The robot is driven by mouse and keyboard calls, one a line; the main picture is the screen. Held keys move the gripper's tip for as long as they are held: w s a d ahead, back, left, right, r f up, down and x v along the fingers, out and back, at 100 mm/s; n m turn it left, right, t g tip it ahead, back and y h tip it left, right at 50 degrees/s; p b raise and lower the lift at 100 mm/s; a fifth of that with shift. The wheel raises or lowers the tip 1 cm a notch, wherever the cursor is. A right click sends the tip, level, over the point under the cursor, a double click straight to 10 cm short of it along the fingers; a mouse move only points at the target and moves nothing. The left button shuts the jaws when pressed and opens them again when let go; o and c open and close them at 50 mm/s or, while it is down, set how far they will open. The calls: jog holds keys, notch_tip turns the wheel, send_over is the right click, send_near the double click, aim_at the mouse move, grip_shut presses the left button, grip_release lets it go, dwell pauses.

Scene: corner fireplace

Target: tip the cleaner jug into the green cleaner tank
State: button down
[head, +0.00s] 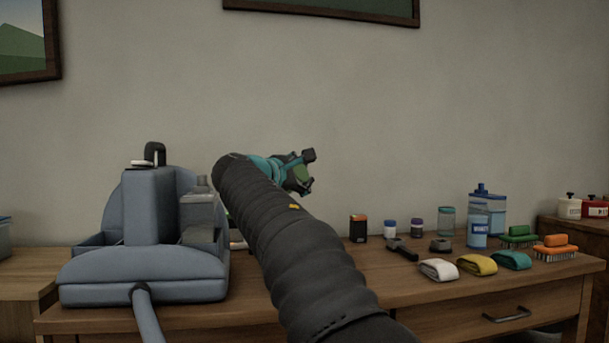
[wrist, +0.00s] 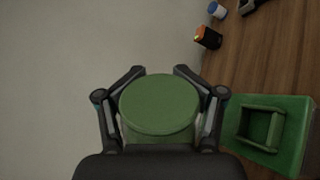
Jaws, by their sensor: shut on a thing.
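My gripper (head: 300,170) is raised above the table in the head view, its fingers on both sides of a green thing (head: 302,175). In the wrist view my gripper (wrist: 159,73) is shut on this green, round-ended thing, which I take to be the cleaner jug (wrist: 159,103). Its spout and contents do not show, and I cannot tell its tilt. A green box with a square opening, the green cleaner tank (wrist: 245,152), is on the wooden surface to the right of the jug in the wrist view, apart from it. My arm hides most of it in the head view.
A blue-grey machine (head: 143,265) stands on the table (head: 420,290) at left. Right of my arm are an orange-black box (head: 358,229), small jars, a blue bottle (head: 478,233), rolled cloths (head: 476,265) and brushes (head: 553,248). The wall is behind.

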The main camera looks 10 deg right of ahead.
jog(key=shift+a+f+m+b, duration=0.1)
jog(key=shift+f+m+b, duration=1.45)
jog(key=shift+m, duration=0.55)
dwell(4.0)
jog(key=shift+w+r, duration=0.1)
jog(key=shift+r, duration=0.05)
